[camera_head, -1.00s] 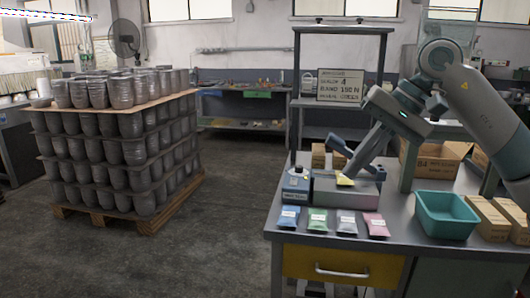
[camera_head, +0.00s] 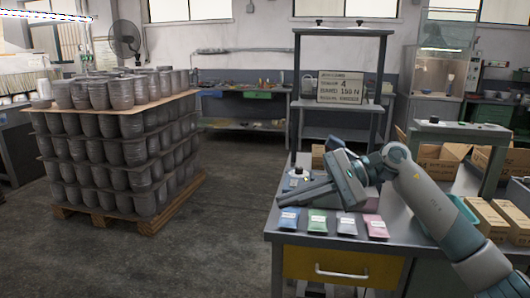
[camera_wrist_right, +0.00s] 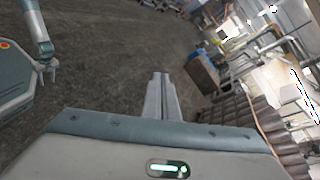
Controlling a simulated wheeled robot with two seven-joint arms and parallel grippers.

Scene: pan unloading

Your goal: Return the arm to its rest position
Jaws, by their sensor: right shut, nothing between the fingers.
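My right arm comes in from the right in the head view. Its gripper (camera_head: 280,199) is shut and empty, pointing left over the back-left part of the workbench (camera_head: 284,236), above the sachets. In the right wrist view its fingers (camera_wrist_right: 161,78) lie together with nothing between them, with the floor behind. An arm that looks like my left one hangs at the upper left of the wrist view, its gripper (camera_wrist_right: 48,70) too small to read. The left arm does not show in the head view.
Blue (camera_head: 289,219), green (camera_head: 317,221), grey (camera_head: 347,224) and pink (camera_head: 376,227) sachets lie along the bench front. A teal bin (camera_head: 464,210) is partly behind my arm, beside cardboard boxes (camera_head: 488,221). A pallet of stacked pots (camera_head: 120,150) stands left; floor between is clear.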

